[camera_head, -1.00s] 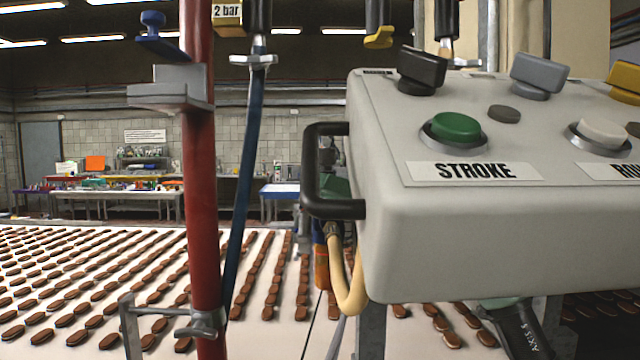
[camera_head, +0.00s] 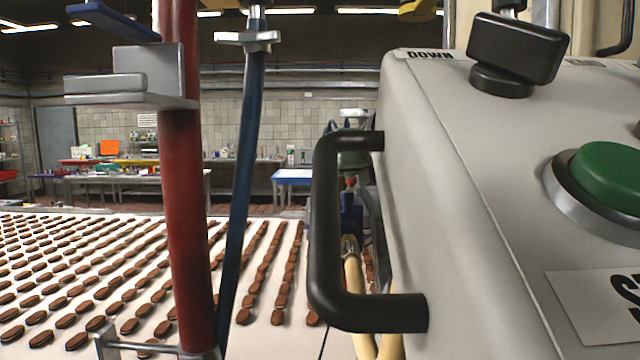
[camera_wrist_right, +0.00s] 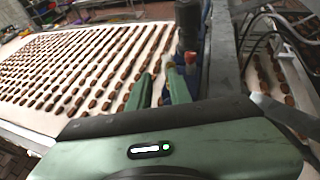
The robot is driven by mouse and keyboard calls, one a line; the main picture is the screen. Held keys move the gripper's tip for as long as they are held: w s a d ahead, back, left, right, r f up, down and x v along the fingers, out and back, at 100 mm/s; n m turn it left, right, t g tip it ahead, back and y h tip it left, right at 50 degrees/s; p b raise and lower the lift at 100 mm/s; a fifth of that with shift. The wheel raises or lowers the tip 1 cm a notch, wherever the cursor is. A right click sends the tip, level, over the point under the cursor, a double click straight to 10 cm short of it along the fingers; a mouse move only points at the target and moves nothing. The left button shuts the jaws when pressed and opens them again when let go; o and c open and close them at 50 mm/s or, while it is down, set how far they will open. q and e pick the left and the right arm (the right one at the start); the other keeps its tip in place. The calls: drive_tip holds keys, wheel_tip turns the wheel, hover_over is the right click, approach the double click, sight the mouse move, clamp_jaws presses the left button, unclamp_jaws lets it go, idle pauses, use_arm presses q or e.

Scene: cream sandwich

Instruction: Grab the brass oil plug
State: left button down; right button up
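I cannot make out a brass oil plug for certain in either view. My right gripper (camera_wrist_right: 158,76) shows in the right wrist view as a green body with two green fingers. The fingers are apart, and I see nothing held between them. Their tips are beside a dark cylinder with a reddish lower part (camera_wrist_right: 190,55), at the belt's edge. I cannot tell whether they touch it. In the head view, a grey-green shape shows partly behind the black handle; I cannot tell what it is. My left gripper is not in view.
A grey control box (camera_head: 450,190) with a black handle (camera_head: 325,230) and green button (camera_head: 608,178) fills the right. Brown biscuits cover the white belt (camera_head: 200,318). Cables (camera_wrist_right: 270,25) hang in the wrist view.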

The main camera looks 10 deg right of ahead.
drive_tip(key=shift+d+m+h, duration=0.3)
drive_tip(key=shift+d+h, duration=0.2)
drive_tip(key=shift+d, duration=0.05)
drive_tip(key=shift+w+d+f, duration=0.1)
drive_tip(key=shift+w+f, duration=0.05)
drive_tip(key=shift+f, duration=0.05)
drive_tip(key=shift+p+x, duration=0.5)
drive_tip(key=shift+x, duration=0.3)
drive_tip(key=p+x, duration=0.2)
drive_tip(key=x, duration=0.2)
drive_tip(key=shift+w, duration=0.45)
drive_tip(key=shift+w+f, duration=0.1)
drive_tip(key=shift+w, duration=0.2)
drive_tip(key=shift+c, duration=0.2)
clamp_jaws()
